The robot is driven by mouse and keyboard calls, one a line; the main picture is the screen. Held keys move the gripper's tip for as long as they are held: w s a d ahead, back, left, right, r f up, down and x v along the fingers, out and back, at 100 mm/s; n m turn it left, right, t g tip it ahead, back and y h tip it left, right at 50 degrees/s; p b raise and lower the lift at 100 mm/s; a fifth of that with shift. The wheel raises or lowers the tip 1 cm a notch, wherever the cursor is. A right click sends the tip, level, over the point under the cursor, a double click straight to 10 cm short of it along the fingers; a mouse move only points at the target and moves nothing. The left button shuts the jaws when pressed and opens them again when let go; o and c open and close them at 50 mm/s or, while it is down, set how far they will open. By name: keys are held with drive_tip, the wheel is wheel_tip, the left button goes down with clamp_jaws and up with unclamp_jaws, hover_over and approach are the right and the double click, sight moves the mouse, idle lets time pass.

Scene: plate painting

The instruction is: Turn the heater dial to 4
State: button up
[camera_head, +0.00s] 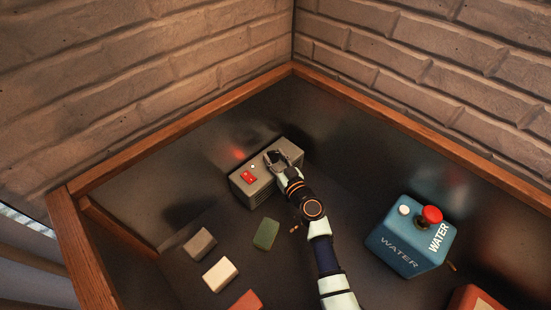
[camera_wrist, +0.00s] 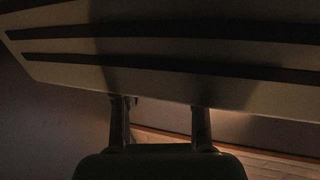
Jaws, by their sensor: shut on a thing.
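The heater (camera_head: 252,187) is a grey box with a red switch (camera_head: 249,177) and a small white light (camera_head: 253,167) on its top. It stands near the back corner of the dark tray. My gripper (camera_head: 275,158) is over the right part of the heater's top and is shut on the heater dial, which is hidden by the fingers. The dial's number marks cannot be read. In the wrist view the heater's slatted side (camera_wrist: 170,75) fills the upper part, and my two fingers (camera_wrist: 160,115) reach up to its edge. The dial cannot be made out there.
A blue water box (camera_head: 395,245) with a red knob (camera_head: 432,214) stands at the right. Several blocks lie at the front left: grey (camera_head: 200,243), cream (camera_head: 220,274), green (camera_head: 266,234) and orange-red (camera_head: 247,301). A wooden rim (camera_head: 180,125) and brick walls (camera_head: 150,75) enclose the back.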

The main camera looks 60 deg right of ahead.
drive_tip(key=shift+w+a+f+m+g+h+p, duration=0.1)
drive_tip(key=shift+m+g+h+p, duration=0.4)
drive_tip(key=shift+m+g+h, duration=0.6)
drive_tip(key=o, duration=1.1)
drive_tip(key=shift+o, duration=0.2)
drive_tip(key=v, duration=1.2)
